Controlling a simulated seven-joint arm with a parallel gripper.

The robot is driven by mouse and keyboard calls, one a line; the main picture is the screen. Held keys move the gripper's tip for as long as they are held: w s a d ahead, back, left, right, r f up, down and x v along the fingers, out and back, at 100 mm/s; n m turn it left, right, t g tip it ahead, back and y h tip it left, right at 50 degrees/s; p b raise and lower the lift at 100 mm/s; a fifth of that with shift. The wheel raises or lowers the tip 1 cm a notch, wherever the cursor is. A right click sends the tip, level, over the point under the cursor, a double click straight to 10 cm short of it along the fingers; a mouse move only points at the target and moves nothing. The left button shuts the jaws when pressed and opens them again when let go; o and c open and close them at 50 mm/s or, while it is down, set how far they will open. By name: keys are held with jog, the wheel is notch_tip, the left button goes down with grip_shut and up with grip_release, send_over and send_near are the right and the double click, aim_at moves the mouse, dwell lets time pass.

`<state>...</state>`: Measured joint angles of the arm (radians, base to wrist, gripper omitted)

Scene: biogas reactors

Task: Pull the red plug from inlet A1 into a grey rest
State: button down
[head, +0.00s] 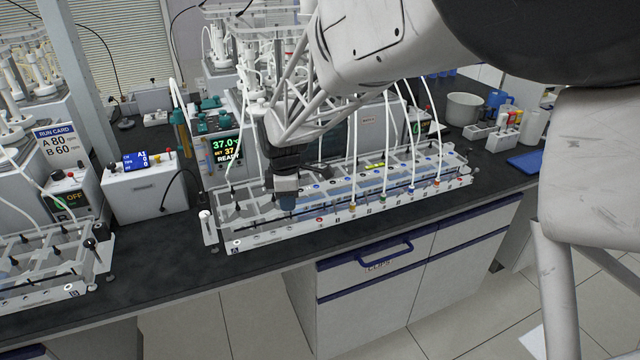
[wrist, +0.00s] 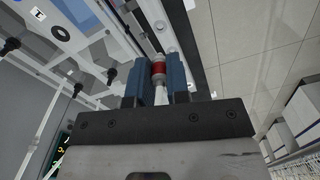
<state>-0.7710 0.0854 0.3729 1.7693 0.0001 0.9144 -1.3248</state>
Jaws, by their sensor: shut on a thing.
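My gripper (wrist: 159,82) is shut on the red plug (wrist: 158,68), which shows between its two blue fingers in the wrist view. The plug has a red band with pale parts above and below it. In the head view my gripper (head: 288,201) is over the left part of the clear reactor rack (head: 240,245) marked A, near its front edge. The plug is hidden behind the fingers there. I cannot tell whether the plug is seated in inlet A1 or clear of it, and I cannot pick out a grey rest.
Several tubes with coloured plugs, such as a green one (head: 383,200), stand along the rack to the right. A controller (head: 225,150) reading 37.0 is behind. A second rack (head: 50,290) is at the left. Bare dark bench lies in front.

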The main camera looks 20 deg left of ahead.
jog(key=shift+f, duration=0.2)
dwell(0.3)
jog(key=shift+f, duration=2.3)
jog(key=shift+f, duration=1)
dwell(1.7)
dwell(0.3)
jog(key=c, duration=1)
grip_release()
jog(key=shift+r, duration=0.1)
jog(key=shift+r, duration=3.85)
